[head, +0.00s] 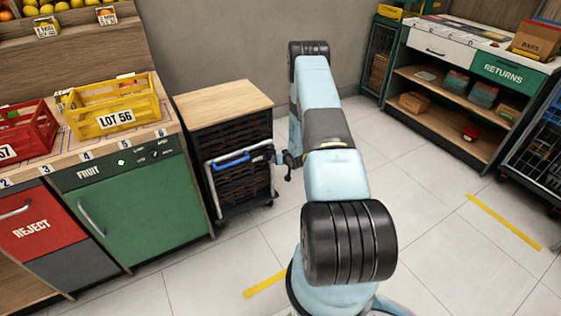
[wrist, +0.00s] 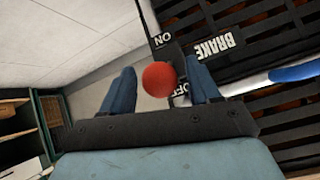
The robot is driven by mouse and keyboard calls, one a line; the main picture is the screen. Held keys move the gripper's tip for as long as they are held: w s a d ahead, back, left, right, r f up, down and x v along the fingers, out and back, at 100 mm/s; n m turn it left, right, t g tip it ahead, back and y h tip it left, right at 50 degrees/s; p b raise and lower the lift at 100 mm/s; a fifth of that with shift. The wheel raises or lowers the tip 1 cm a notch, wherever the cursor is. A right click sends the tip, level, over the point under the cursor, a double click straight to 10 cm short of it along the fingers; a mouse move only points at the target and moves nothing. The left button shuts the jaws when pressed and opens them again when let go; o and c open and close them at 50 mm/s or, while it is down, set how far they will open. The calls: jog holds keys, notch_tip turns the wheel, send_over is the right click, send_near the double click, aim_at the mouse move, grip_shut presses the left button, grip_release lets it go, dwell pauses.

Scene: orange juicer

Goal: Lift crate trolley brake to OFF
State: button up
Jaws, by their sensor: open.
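The crate trolley (head: 238,150) stands beside the green fruit cabinet in the head view, with a wooden top, dark slatted crates and a blue-gripped handle bar (head: 230,161). In the wrist view, the brake's red ball knob (wrist: 160,79) shows between the two blue fingers of my gripper (wrist: 165,88). The fingers are open, one on each side of the knob, with gaps in the picture. The dark brake plate (wrist: 170,55) bears ON and OFF marks beside a BRAKE label (wrist: 217,45). The knob partly covers the OFF mark; I cannot tell which setting the lever is at.
The green fruit cabinet (head: 140,210) closely flanks the trolley on the left, with a yellow LOT 56 crate (head: 118,106) on its counter. Shelving with a RETURNS panel (head: 503,73) stands at the right. The tiled floor (head: 430,220) between is open.

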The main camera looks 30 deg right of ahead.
jog(key=v, duration=1.3)
jog(key=shift+s+r, duration=0.2)
jog(key=shift+s, duration=0.1)
jog(key=w+a+r+n+g+h, duration=0.1)
jog(key=a+r, duration=0.1)
jog(key=r, duration=0.8)
jog(key=w+a+r, duration=0.1)
jog(key=w+r, duration=0.1)
jog(key=r, duration=0.8)
jog(key=s+a+r+g+h, duration=0.1)
jog(key=s+a+r, duration=0.2)
jog(key=r, duration=0.6)
jog(key=s+a+r, duration=0.3)
jog(key=r, duration=0.5)
jog(key=s+a+r+g, duration=0.1)
jog(key=s+a+r, duration=0.8)
jog(key=s+r, duration=0.45)
jog(key=s+a+r+n+y, duration=0.1)
jog(key=s+a+r, duration=0.1)
jog(key=s, duration=0.6)
jog(key=s+a+r+g+y, duration=0.1)
jog(key=s+a, duration=0.3)
jog(key=s, duration=0.5)
jog(key=shift+s+a+r+n, duration=0.15)
jog(key=shift+s+r+n, duration=0.25)
jog(key=shift+r, duration=0.3)
